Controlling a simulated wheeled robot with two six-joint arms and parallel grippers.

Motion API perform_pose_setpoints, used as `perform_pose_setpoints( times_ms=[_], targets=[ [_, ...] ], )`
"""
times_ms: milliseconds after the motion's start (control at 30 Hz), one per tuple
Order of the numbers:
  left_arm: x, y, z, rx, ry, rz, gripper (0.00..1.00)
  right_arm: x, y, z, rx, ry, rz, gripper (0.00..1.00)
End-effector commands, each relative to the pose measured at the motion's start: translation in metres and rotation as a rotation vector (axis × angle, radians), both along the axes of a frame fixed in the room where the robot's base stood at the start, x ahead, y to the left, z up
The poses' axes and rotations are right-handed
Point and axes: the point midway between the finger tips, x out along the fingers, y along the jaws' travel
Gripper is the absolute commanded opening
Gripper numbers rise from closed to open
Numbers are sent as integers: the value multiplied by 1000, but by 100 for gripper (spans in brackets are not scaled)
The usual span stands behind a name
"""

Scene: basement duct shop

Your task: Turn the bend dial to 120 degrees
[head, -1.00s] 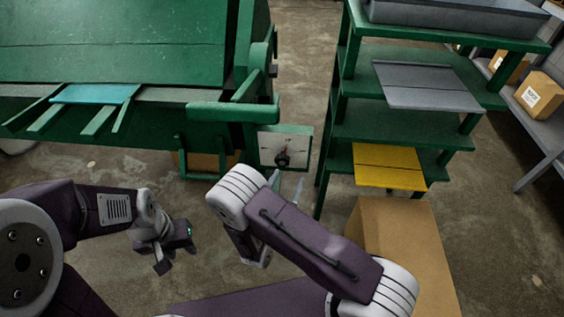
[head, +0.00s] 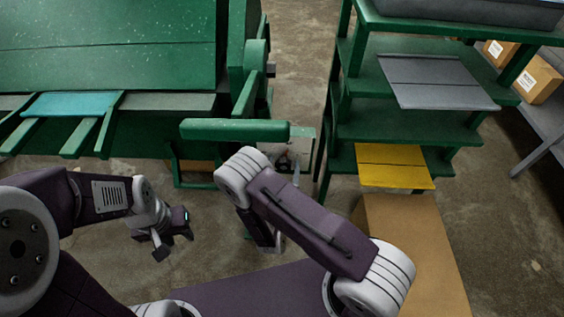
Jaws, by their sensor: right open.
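The bend dial (head: 284,164) is a small dark and red knob on a pale plate (head: 304,146) at the right end of the green machine. The machine's green bar and my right arm partly cover it, so its setting cannot be read. My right gripper (head: 292,176) is mostly hidden behind my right forearm; a pale finger shows just below and right of the knob. Whether it touches the knob cannot be told. My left gripper (head: 173,245) is open and empty over the floor at the lower left, apart from the machine.
The green machine (head: 110,50) fills the upper left, its horizontal bar (head: 235,130) jutting out above the dial. A green shelf (head: 400,120) with grey and yellow sheets stands close on the right. A cardboard box (head: 410,235) stands in front of it. Bare floor lies between.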

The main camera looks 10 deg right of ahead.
Motion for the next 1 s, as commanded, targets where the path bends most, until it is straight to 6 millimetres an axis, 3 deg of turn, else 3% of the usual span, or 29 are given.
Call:
perform_pose_setpoints(
  times_ms=[67, 100, 300, 667, 1000],
  targets=[
    [0, 0, 0, 0, 0, 0, 36, 0, 0, 0, 0, 0, 0, 65],
    [0, 0, 0, 0, 0, 0, 36, 0, 0, 0, 0, 0, 0, 60],
    [0, 0, 0, 0, 0, 0, 36, 0, 0, 0, 0, 0, -1, 4],
    [0, 0, 4, 0, 0, 0, 36, 0, 0, 1, 60, -17, -2, 5],
    [0, 0, 17, 0, 0, 0, 36, 0, -1, 2, 318, -88, -5, 5]
  ],
)
